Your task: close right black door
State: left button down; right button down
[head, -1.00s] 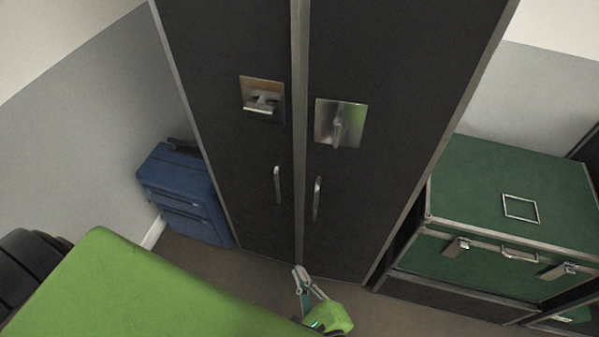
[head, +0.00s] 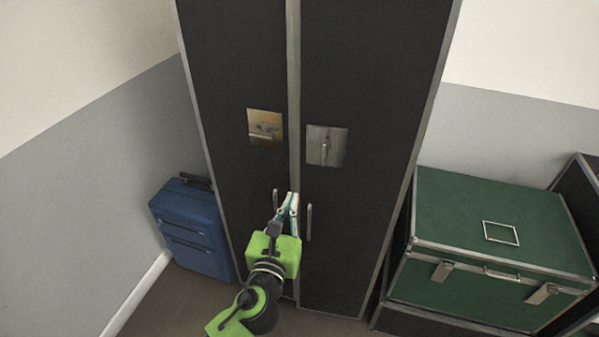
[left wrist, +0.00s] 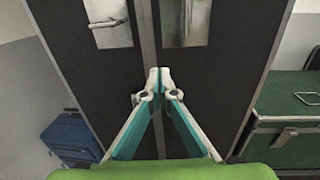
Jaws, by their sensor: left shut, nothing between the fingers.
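The right black door (head: 350,215) is a tall dark panel with a metal latch plate (head: 326,146) and a vertical bar handle (head: 308,222). It appears flush with the left black door (head: 235,60) along the metal centre strip. My left gripper (head: 293,196) is in front of the centre strip, between the two bar handles, its fingers pointing up. In the left wrist view the fingertips (left wrist: 158,72) meet with nothing between them, over the seam between the doors. Whether they touch the doors I cannot tell. My right gripper is not in view.
A blue suitcase (head: 192,225) stands on the floor left of the wardrobe. A green trunk (head: 500,230) with metal latches is close on the right. Some bare floor (head: 190,300) shows at the lower left.

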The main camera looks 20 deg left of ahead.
aim_at(302, 161)
pick_arm(q)
jog(key=w, duration=0.4)
jog(key=w+p, duration=0.1)
jog(key=w, duration=0.7)
jog(key=shift+w+a, duration=0.15)
jog(key=shift+a, duration=0.25)
jog(key=w, duration=0.1)
jog(key=w+m+h, duration=0.1)
jog(key=w+h, duration=0.1)
jog(key=shift+w+a+p, duration=0.15)
jog(key=shift+a+p, duration=0.15)
jog(key=shift+p, duration=0.1)
jog(key=shift+w+a+r+m, duration=0.1)
jog(key=shift+a+m, duration=0.05)
jog(key=shift+m, duration=0.15)
jog(key=shift+r, duration=0.1)
